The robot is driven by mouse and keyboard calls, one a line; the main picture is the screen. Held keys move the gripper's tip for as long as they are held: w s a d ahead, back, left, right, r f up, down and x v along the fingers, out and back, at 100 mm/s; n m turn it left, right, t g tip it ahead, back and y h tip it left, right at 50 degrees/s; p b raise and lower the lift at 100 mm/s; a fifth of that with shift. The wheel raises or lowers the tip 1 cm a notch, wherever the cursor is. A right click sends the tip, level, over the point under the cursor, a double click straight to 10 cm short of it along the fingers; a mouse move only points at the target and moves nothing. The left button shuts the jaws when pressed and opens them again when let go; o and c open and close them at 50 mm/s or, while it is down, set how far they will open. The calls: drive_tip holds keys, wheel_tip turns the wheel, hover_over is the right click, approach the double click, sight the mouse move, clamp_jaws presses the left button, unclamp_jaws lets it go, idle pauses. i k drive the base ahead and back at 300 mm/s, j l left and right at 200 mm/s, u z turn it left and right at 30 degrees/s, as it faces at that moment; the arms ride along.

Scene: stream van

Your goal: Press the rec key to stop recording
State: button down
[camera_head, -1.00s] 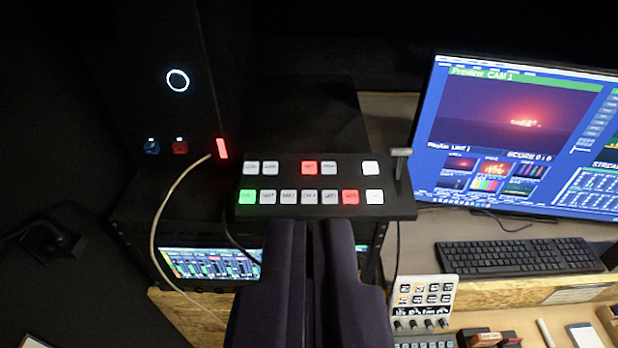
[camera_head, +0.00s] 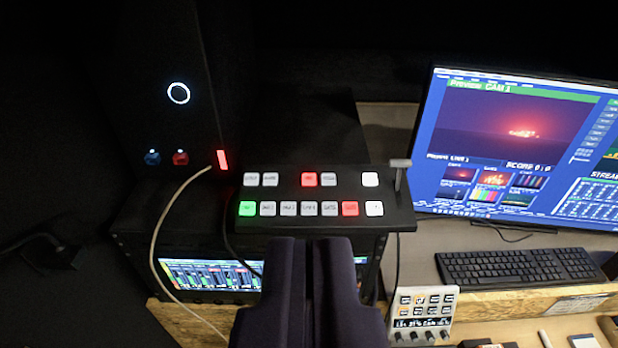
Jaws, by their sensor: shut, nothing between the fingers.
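A black switcher panel (camera_head: 340,193) carries two rows of square keys and a lever at its right end. In the top row a red-lit key (camera_head: 309,180) stands among white ones; its label is too small to read for sure. In the bottom row a green-lit key (camera_head: 247,209) is at the left and another red-lit key (camera_head: 350,209) is near the right. My gripper (camera_head: 309,243) is shut and empty. Its tips appear just below the panel's front edge in the picture, apart from the keys as far as I can tell.
The panel sits on a dark rack (camera_head: 130,232) with a lit meter screen (camera_head: 210,274). A pale cable (camera_head: 152,250) hangs at the left. A monitor (camera_head: 520,150), a keyboard (camera_head: 518,266) and a small white keypad (camera_head: 424,312) are at the right.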

sight(308, 179)
drive_tip(key=i+z, duration=0.25)
drive_tip(key=z, duration=0.2)
drive_tip(key=i+j+z, duration=0.1)
drive_tip(key=z, duration=0.3)
drive_tip(key=i+j, duration=0.05)
drive_tip(key=i, duration=0.05)
